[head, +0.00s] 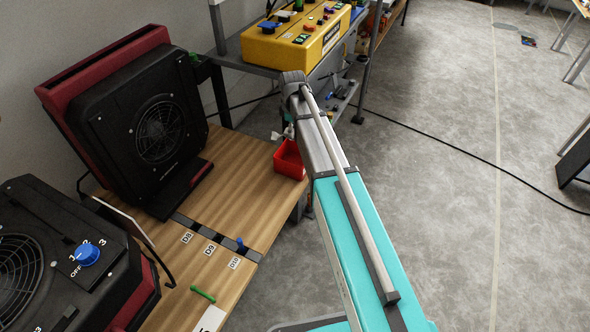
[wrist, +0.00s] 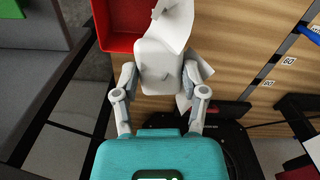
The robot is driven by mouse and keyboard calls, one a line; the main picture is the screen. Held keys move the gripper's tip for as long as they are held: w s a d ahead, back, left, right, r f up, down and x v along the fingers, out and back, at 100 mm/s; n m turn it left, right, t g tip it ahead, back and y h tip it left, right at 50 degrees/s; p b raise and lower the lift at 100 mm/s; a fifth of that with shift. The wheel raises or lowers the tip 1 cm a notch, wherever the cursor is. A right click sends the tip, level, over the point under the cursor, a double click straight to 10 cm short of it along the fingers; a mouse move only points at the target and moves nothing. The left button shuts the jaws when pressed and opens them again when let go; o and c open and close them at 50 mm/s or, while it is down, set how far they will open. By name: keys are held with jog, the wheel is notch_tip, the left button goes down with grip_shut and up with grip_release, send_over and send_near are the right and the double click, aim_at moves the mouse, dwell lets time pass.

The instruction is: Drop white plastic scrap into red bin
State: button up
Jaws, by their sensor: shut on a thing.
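My gripper (wrist: 160,72) is shut on the white plastic scrap (wrist: 176,28), a crumpled, sheet-like piece that sticks out past the fingers in the wrist view. The red bin (wrist: 122,22) lies beyond the fingers at the upper left there, and the scrap overlaps its right side in the picture.
The wooden table (head: 236,177) holds a large black and red fan unit (head: 155,125) at the back left. Another blower with a blue knob (head: 87,254) stands at the front left. A green piece (head: 203,295) lies near the front. A yellow control box (head: 297,38) stands behind.

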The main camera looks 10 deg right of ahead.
jog(key=w+d+f+b, duration=0.3)
jog(key=w+f+b, duration=0.1)
jog(key=f+b, duration=0.2)
jog(key=shift+w+f, duration=0.35)
jog(key=shift+f, duration=0.25)
jog(key=shift+f, duration=0.15)
jog(key=shift+f+b, duration=2.85)
jog(key=shift+b, duration=0.1)
jog(key=o, duration=0.9)
